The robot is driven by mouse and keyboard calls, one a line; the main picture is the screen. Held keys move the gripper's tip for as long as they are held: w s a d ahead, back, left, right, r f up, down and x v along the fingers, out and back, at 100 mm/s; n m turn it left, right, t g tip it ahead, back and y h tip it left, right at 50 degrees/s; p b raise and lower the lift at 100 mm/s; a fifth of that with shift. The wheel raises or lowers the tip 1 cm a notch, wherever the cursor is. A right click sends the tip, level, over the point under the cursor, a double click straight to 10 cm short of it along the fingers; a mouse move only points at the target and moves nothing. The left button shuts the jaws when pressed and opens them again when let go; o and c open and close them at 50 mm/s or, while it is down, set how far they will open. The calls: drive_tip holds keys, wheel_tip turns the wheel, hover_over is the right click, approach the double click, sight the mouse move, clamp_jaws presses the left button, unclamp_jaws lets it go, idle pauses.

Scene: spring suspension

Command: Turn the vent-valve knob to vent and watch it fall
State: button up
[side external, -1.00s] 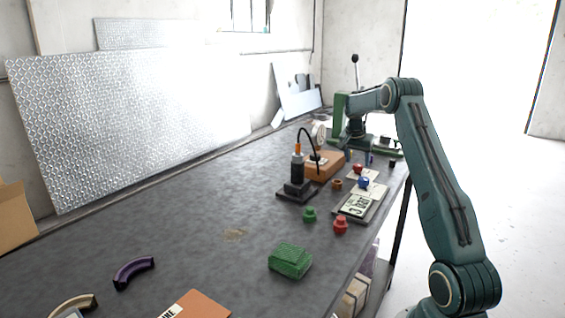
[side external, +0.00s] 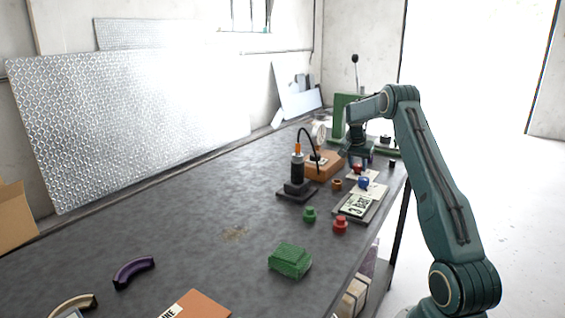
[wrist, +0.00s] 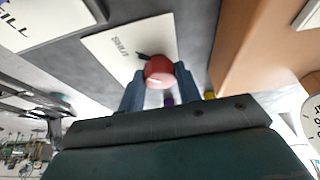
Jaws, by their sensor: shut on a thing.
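A red knob (side external: 358,168) sits on a pale card by the right edge of the bench. In the wrist view the red knob (wrist: 159,71) has a dark pointer at its upper left, toward partly readable lettering on the white card (wrist: 118,48). My gripper (side external: 360,161) reaches down to it, and its two blue-grey fingers (wrist: 158,80) are shut on the knob's sides. A black upright cylinder with an orange top (side external: 297,165) stands on a dark base to the left. A black hose arches from it toward an orange-brown box (side external: 326,168).
A blue knob (side external: 364,182) and a lettered plate (side external: 356,206) lie nearer the camera. Loose green (side external: 309,214) and red (side external: 340,225) pieces and a green ribbed block (side external: 290,261) stand in front. A green press frame (side external: 340,115) is behind. The bench's left middle is mostly clear.

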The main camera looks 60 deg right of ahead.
drive_tip(key=shift+n, duration=0.3)
drive_tip(key=n, duration=0.2)
drive_tip(key=n+t, duration=0.1)
drive_tip(key=n, duration=0.1)
drive_tip(key=n+t, duration=0.1)
drive_tip(key=n, duration=0.1)
drive_tip(key=shift+s+y, duration=0.25)
drive_tip(key=shift+y, duration=0.15)
drive_tip(key=n+t, duration=0.1)
drive_tip(key=n, duration=0.2)
drive_tip(key=shift+d+n+y, duration=0.15)
drive_tip(key=shift+n+y, duration=0.15)
drive_tip(key=shift+y, duration=0.1)
drive_tip(key=shift+n+t+y, duration=0.5)
drive_tip(key=shift+n, duration=1)
drive_tip(key=o, duration=1)
drive_tip(key=shift+c, duration=0.2)
